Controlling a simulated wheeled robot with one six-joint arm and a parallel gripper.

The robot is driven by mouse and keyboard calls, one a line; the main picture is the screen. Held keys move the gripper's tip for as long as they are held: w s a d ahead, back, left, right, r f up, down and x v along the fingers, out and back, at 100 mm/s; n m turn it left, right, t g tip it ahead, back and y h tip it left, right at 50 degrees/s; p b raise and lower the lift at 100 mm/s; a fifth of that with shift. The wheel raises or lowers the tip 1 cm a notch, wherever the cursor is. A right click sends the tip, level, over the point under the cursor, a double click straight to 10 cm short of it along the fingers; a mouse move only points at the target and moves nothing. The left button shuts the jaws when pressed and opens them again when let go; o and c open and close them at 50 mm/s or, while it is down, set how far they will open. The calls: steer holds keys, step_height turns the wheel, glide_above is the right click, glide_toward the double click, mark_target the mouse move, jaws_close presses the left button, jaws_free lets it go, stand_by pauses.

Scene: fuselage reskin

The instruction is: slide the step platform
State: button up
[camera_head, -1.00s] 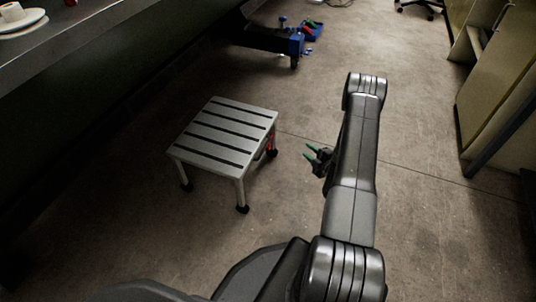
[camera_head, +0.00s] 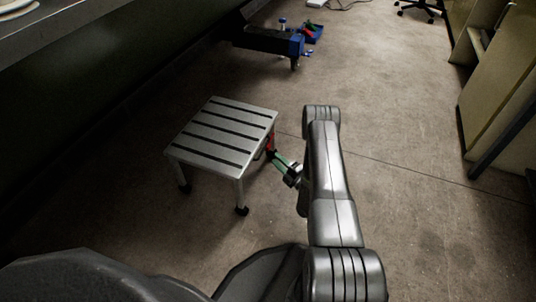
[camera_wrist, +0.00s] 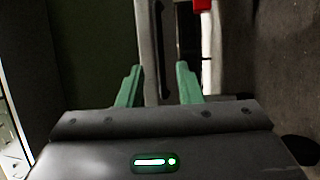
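The step platform (camera_head: 218,138) is a low silver stool with a slatted grey top and black feet. It stands upright on the floor, left of centre in the head view. My gripper (camera_head: 280,160) has green fingertips and is at the stool's right side, below the top, near a red part (camera_head: 270,141). In the wrist view my gripper (camera_wrist: 160,86) has its green fingers apart. A pale upright bar of the step platform (camera_wrist: 149,50) shows between them, nearer the left finger. I cannot tell whether either finger touches it.
A counter edge (camera_head: 60,40) runs along the upper left. A blue and black stand (camera_head: 270,40) is on the floor at the back. Cabinets (camera_head: 500,90) line the right. An office chair base (camera_head: 418,8) is at the back right. The middle floor is clear.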

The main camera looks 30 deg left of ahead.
steer(key=b+x, duration=0.1)
steer(key=x, duration=0.5)
steer(key=shift+a, duration=0.2)
steer(key=shift+w, duration=0.1)
jaws_close()
